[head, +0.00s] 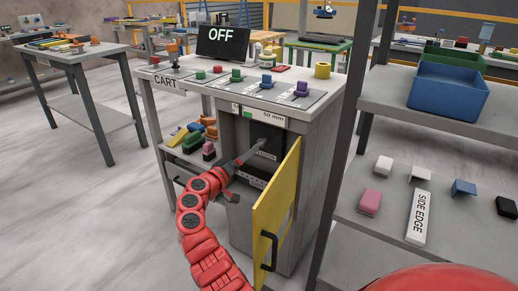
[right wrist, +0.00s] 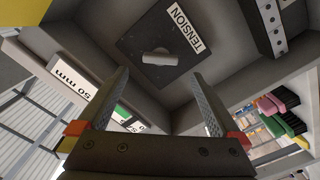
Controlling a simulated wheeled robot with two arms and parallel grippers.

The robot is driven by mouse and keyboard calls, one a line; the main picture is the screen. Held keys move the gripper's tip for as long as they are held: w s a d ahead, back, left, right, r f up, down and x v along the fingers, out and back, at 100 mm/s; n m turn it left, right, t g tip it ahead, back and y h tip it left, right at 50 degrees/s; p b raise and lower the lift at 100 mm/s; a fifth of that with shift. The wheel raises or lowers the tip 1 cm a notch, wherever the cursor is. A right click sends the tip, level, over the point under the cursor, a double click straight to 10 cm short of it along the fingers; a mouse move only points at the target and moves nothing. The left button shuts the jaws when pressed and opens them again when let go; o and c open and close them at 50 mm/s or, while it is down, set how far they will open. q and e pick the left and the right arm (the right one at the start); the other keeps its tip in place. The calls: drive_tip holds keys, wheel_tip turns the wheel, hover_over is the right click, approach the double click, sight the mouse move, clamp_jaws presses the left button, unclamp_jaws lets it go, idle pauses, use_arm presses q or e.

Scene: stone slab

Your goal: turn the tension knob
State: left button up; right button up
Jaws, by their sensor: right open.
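The tension knob (right wrist: 160,58) is a small light-grey bar on a dark square plate with a white TENSION label (right wrist: 180,26), inside the cabinet. My right gripper (right wrist: 161,82) is open and empty, its two fingers apart and pointing at the plate. The knob shows between and beyond the fingertips, with no contact visible. In the head view the red right arm reaches into the open cabinet, and its gripper (head: 252,152) is in front of the dark plate (head: 270,146). The knob itself is not clear there. My left gripper is out of view.
The yellow cabinet door (head: 275,205) stands open to the right of my arm. A cart top (head: 250,93) carries several coloured knobs and an OFF display (head: 223,43). A dark post and a shelf with a blue bin (head: 448,91) stand to the right.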

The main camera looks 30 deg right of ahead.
sight(259, 145)
drive_tip(key=shift+b+x, duration=1.45)
drive_tip(key=shift+x, duration=3)
drive_tip(key=c, duration=1.3)
drive_tip(key=shift+n, duration=0.3)
